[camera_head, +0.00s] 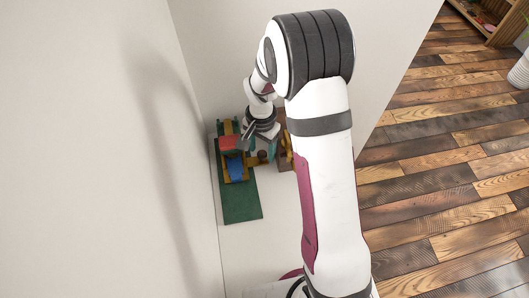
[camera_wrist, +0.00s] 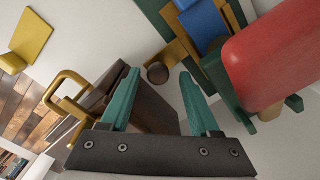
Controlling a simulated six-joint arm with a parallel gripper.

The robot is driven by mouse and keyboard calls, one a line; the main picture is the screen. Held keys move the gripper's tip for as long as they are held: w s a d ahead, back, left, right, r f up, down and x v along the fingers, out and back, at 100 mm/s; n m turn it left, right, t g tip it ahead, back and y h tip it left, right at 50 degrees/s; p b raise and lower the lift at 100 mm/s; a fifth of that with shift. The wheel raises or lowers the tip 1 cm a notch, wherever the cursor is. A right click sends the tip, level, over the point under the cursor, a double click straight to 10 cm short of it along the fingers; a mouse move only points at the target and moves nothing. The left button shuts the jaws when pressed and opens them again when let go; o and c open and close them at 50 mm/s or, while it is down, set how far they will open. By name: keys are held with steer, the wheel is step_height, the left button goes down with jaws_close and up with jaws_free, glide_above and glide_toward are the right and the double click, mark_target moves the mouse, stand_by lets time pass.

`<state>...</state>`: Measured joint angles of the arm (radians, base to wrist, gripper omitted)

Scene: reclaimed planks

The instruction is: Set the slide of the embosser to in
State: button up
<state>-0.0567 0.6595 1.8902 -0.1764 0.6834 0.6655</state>
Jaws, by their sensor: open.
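The embosser has a green base (camera_head: 241,203), a red block (camera_head: 229,143), a blue part (camera_head: 235,169) and yellow framing. It stands near the wall left of my arm. In the wrist view the red block (camera_wrist: 268,58) is at right and the blue part (camera_wrist: 204,24) at the top, in a yellow frame (camera_wrist: 178,48). A round dark brown knob (camera_wrist: 157,73) shows beside the frame. My gripper (camera_wrist: 160,76) is open, with its teal fingertips on either side of the knob in the picture. I cannot tell if they touch it. Which part is the slide is unclear.
A brown box (camera_wrist: 148,108) lies below and behind the left finger, near a yellow handle (camera_wrist: 68,92). A yellow plate (camera_wrist: 28,38) is farther left. A wall is close left of the embosser. The white surface in front of its base is clear.

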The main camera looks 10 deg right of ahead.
steer(key=s, duration=0.3)
steer(key=shift+s+r, duration=0.2)
steer(key=shift+r, duration=0.3)
steer(key=shift+s+r, duration=0.2)
steer(key=shift+r, duration=0.25)
step_height(320, 180, up, 14)
steer(key=s+r+n+y, duration=0.1)
steer(key=s+r+n, duration=0.1)
steer(key=s, duration=1.7)
steer(key=shift+s+a+r+n+y, duration=0.3)
steer(key=shift+s+a+n, duration=0.1)
steer(key=shift+n, duration=0.1)
